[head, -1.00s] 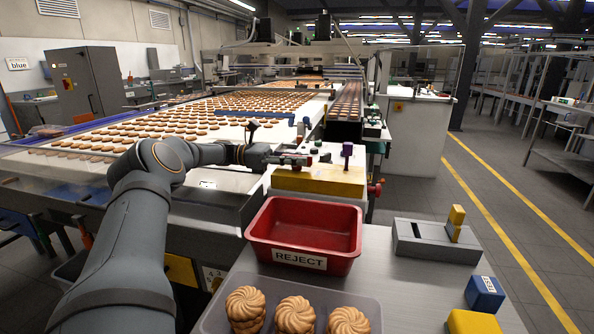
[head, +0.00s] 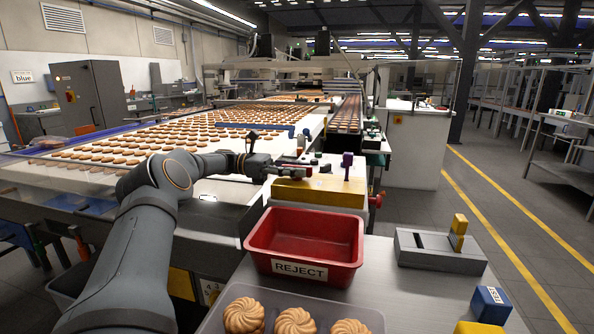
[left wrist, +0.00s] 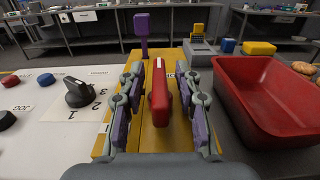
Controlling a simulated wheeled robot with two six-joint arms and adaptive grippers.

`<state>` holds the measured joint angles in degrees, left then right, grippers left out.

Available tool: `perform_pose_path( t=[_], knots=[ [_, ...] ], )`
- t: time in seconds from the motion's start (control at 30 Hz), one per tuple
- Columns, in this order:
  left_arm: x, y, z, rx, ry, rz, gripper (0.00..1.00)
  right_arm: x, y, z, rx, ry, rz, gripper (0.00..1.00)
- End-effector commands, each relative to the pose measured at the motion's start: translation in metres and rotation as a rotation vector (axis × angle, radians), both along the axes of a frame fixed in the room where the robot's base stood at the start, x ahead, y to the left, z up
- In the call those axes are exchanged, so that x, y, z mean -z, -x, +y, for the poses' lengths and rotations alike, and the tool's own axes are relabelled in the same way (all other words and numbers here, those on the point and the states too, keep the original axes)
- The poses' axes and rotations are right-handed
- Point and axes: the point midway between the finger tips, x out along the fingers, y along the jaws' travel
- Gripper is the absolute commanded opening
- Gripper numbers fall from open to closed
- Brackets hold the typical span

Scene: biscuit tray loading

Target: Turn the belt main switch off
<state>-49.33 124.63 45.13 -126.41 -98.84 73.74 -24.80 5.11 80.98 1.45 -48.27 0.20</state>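The belt main switch appears to be the red handle (left wrist: 159,92) on top of the yellow box (left wrist: 133,75) in the left wrist view. My left gripper (left wrist: 159,115) is open, with one finger on each side of the red handle and a gap visible on both sides. In the head view my left gripper (head: 300,169) reaches over the yellow box (head: 320,192) from the left, and its fingers hide most of the handle. Any switch marking is largely hidden behind the handle. My right gripper is not in view.
A purple lever (left wrist: 142,30) stands at the box's far end. A black rotary knob (left wrist: 80,93) with numbers sits on the white panel to the left. The red reject bin (head: 305,240) is close beside the box. Biscuits cover the wide belt (head: 215,130) behind.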

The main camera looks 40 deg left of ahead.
Motion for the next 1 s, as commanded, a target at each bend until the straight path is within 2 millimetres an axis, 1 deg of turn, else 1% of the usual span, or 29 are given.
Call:
perform_pose_path(
  t=[0.23,0.3,0.37,0.6,0.7,0.83,1.0],
  knots=[
    [0.000,0.000,0.000,0.000,-0.001,0.000,0.36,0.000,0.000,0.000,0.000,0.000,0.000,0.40],
    [-0.004,0.000,0.000,0.000,0.000,0.000,0.36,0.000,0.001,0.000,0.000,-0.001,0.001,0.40],
    [-0.012,0.000,0.000,0.000,-0.001,-0.003,0.36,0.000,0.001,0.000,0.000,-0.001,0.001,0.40],
    [-0.064,0.000,0.000,-0.001,-0.004,-0.003,0.36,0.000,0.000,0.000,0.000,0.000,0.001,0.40],
    [-0.081,0.000,0.000,-0.001,-0.003,-0.002,0.36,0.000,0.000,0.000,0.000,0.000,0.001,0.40],
    [-0.095,0.000,0.000,0.000,-0.002,0.000,0.36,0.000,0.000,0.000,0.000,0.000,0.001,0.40],
    [-0.100,0.000,0.000,0.000,0.000,0.001,0.36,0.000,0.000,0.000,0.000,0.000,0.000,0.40]
  ],
)
